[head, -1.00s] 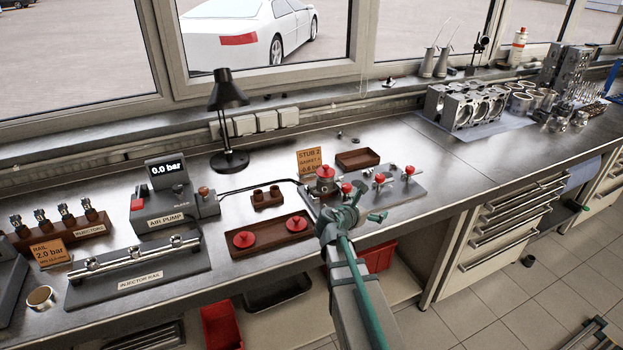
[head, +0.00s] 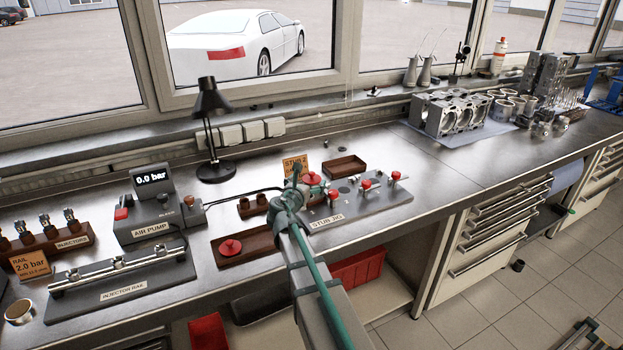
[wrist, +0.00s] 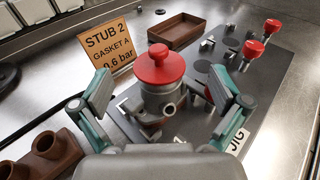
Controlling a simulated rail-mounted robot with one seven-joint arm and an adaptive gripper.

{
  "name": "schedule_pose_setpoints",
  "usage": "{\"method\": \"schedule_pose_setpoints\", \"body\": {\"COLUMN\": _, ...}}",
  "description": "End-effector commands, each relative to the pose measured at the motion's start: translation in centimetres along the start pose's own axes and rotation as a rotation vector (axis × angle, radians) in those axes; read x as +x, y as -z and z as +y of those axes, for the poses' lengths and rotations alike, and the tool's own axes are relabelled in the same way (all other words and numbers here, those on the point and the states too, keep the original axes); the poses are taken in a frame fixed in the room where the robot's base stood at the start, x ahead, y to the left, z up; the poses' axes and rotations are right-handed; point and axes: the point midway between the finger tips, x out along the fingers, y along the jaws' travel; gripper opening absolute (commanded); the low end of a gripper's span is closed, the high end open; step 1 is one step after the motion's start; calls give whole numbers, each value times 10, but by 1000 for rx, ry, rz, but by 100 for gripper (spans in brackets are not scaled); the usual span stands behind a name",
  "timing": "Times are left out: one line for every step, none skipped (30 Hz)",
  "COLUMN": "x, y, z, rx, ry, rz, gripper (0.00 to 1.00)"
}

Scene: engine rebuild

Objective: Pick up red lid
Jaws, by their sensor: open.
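A round red lid with a knob (wrist: 159,66) sits on top of a grey metal stub housing (wrist: 158,101) on the jig plate; in the head view it shows (head: 313,179) just right of my gripper. My gripper (wrist: 159,92) is open, its teal-edged fingers apart, and the lid appears between them in the wrist view. Nothing is held. Another red lid (head: 231,247) lies on the brown tray (head: 222,262) to the left. My arm hides part of that tray and the base of the stub.
The stub jig plate (head: 345,214) carries red-knobbed clamps (head: 366,185) on the right. An orange "STUB 2" sign (wrist: 106,47) and an empty brown tray (wrist: 172,33) stand behind the lid. A brown block with cups (wrist: 45,147) is at the lower left. The air pump (head: 150,205) stands left.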

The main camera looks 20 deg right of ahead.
Motion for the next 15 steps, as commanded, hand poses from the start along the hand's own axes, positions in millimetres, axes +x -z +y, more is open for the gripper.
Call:
{"method": "schedule_pose_setpoints", "body": {"x": 4, "y": -1, "z": 1, "rx": -1, "ry": 1, "rz": 0, "gripper": 99}}
{"method": "schedule_pose_setpoints", "body": {"x": 7, "y": -1, "z": 1, "rx": -1, "ry": 1, "rz": 1, "gripper": 99}}
{"method": "schedule_pose_setpoints", "body": {"x": 11, "y": -1, "z": 1, "rx": -2, "ry": 2, "rz": 1, "gripper": 99}}
{"method": "schedule_pose_setpoints", "body": {"x": 15, "y": -1, "z": 2, "rx": -2, "ry": 2, "rz": 1, "gripper": 99}}
{"method": "schedule_pose_setpoints", "body": {"x": 19, "y": -1, "z": 2, "rx": -3, "ry": 2, "rz": 1, "gripper": 99}}
{"method": "schedule_pose_setpoints", "body": {"x": 25, "y": -1, "z": 3, "rx": -2, "ry": 2, "rz": 1, "gripper": 99}}
{"method": "schedule_pose_setpoints", "body": {"x": 30, "y": -1, "z": 3, "rx": -1, "ry": 2, "rz": 1, "gripper": 99}}
{"method": "schedule_pose_setpoints", "body": {"x": 34, "y": -1, "z": 3, "rx": -1, "ry": 2, "rz": 1, "gripper": 99}}
{"method": "schedule_pose_setpoints", "body": {"x": 40, "y": -1, "z": 2, "rx": -1, "ry": 2, "rz": 1, "gripper": 99}}
{"method": "schedule_pose_setpoints", "body": {"x": 43, "y": 0, "z": 2, "rx": -1, "ry": 2, "rz": 1, "gripper": 99}}
{"method": "schedule_pose_setpoints", "body": {"x": 46, "y": 0, "z": 2, "rx": -1, "ry": 2, "rz": 1, "gripper": 99}}
{"method": "schedule_pose_setpoints", "body": {"x": 48, "y": 0, "z": 2, "rx": -1, "ry": 2, "rz": 1, "gripper": 99}}
{"method": "schedule_pose_setpoints", "body": {"x": 49, "y": 1, "z": 2, "rx": -1, "ry": 1, "rz": 1, "gripper": 99}}
{"method": "schedule_pose_setpoints", "body": {"x": 50, "y": 1, "z": 2, "rx": -1, "ry": 1, "rz": 1, "gripper": 99}}
{"method": "schedule_pose_setpoints", "body": {"x": 50, "y": 2, "z": 2, "rx": -1, "ry": 0, "rz": 0, "gripper": 99}}
